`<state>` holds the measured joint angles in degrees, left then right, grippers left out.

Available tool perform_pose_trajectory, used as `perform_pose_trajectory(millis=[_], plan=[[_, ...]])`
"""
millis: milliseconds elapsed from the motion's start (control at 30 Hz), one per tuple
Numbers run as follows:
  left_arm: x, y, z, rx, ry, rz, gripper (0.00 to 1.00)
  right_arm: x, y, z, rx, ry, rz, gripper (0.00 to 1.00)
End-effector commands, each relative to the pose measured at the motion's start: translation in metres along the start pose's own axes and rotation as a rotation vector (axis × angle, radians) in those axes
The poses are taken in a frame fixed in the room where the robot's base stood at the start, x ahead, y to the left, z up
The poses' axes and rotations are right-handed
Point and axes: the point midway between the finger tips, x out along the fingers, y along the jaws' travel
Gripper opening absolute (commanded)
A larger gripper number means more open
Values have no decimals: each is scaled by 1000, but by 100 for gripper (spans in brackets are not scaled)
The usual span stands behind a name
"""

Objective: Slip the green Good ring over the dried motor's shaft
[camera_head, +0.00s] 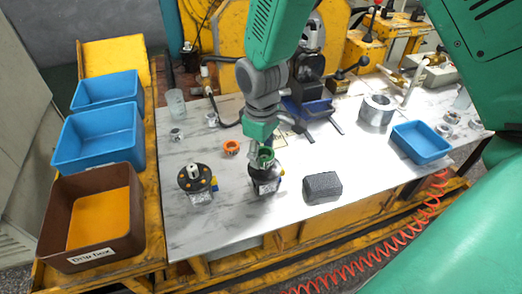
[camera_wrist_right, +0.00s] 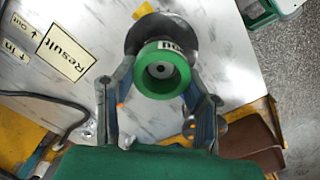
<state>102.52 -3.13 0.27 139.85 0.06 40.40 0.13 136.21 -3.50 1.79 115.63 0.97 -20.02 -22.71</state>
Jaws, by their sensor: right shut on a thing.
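My right gripper (camera_head: 262,145) is shut on the green Good ring (camera_head: 266,155), directly above a motor (camera_head: 266,186) near the table's middle front. In the right wrist view the green Good ring (camera_wrist_right: 163,72) sits between the fingertips, its lettered side partly showing. A grey round end shows through its hole, in line with the motor (camera_wrist_right: 150,30) behind. I cannot tell whether the ring is around the shaft or just above it. A second motor (camera_head: 196,182) stands to the left with its shaft bare. My left gripper is not in view.
An orange ring (camera_head: 231,147) lies behind the motors. A dark grey block (camera_head: 322,187) is right of the held ring. A blue tray (camera_head: 420,142) and metal cylinder (camera_head: 377,110) are further right. Blue bins (camera_head: 98,140) and a brown box (camera_head: 60,215) stand left.

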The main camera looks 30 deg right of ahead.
Motion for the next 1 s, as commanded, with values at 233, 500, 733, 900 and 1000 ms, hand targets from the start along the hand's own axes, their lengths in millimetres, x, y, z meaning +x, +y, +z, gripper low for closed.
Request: perform_pose_trajectory(millis=[233,500,733,900,1000], plan=[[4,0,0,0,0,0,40,8,0,0,0,1,0,27],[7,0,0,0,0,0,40,15,0,0,0,1,0,27],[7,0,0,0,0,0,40,16,0,0,0,1,0,27],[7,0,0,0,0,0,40,16,0,0,0,1,0,64],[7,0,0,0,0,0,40,16,0,0,0,1,0,64]])
